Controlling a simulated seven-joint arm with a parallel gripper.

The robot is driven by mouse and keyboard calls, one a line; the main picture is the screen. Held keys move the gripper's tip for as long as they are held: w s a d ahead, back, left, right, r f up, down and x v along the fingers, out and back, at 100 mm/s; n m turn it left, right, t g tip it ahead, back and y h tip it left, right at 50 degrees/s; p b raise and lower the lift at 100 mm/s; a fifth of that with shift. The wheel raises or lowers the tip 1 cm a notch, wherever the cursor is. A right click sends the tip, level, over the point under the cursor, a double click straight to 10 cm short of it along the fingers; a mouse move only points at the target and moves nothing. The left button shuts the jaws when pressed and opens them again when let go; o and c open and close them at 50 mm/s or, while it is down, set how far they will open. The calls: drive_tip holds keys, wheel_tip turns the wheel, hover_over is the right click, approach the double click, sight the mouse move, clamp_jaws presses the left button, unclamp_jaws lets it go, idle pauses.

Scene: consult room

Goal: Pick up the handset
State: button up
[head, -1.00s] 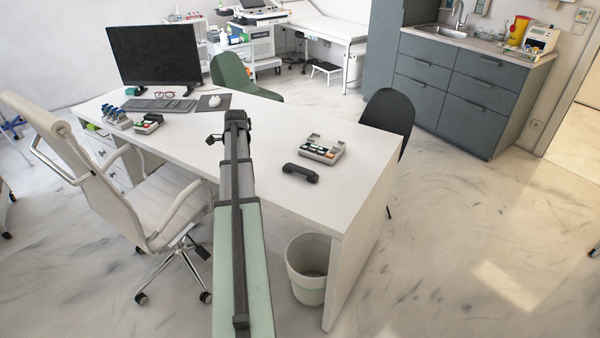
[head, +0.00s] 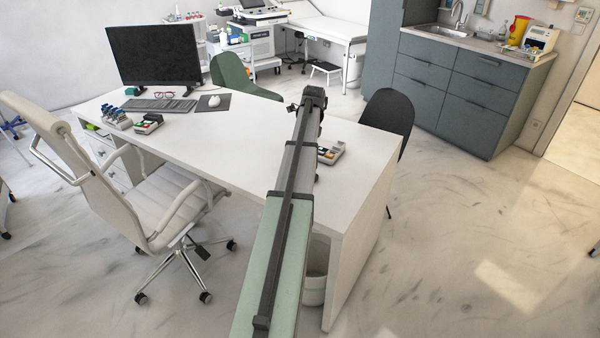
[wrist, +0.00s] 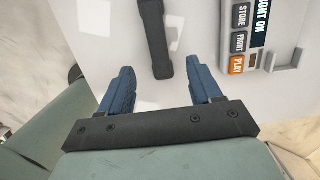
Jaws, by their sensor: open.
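The dark handset (wrist: 156,40) lies on the white desk in the wrist view, just beyond my gripper's fingertips and between their lines. In the head view my arm hides nearly all of it. In the head view my arm (head: 300,150) reaches over the right part of the desk; the fingers cannot be made out there. The phone base (head: 332,153) is partly hidden behind my arm. It also shows in the wrist view (wrist: 265,35), right of the handset, with labelled buttons.
The desk (head: 240,140) is clear in its middle. A monitor (head: 155,55), a keyboard (head: 160,105) and small items stand at its left end. A white chair (head: 150,190) is at the front left. A bin (head: 315,285) stands below the desk.

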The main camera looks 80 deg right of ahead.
drive_tip(key=f, duration=0.5)
drive_tip(key=shift+w+d+f, duration=0.15)
drive_tip(key=shift+w+f, duration=0.1)
drive_tip(key=shift+w, duration=0.15)
drive_tip(key=shift+w+f, duration=0.2)
drive_tip(key=shift+f, duration=0.65)
drive_tip(key=shift+w+f, duration=0.15)
drive_tip(key=shift+f, duration=0.7)
drive_tip(key=shift+w+f, duration=0.2)
drive_tip(key=shift+f, duration=0.65)
drive_tip(key=shift+c, duration=0.4)
clamp_jaws()
drive_tip(key=shift+r, duration=0.1)
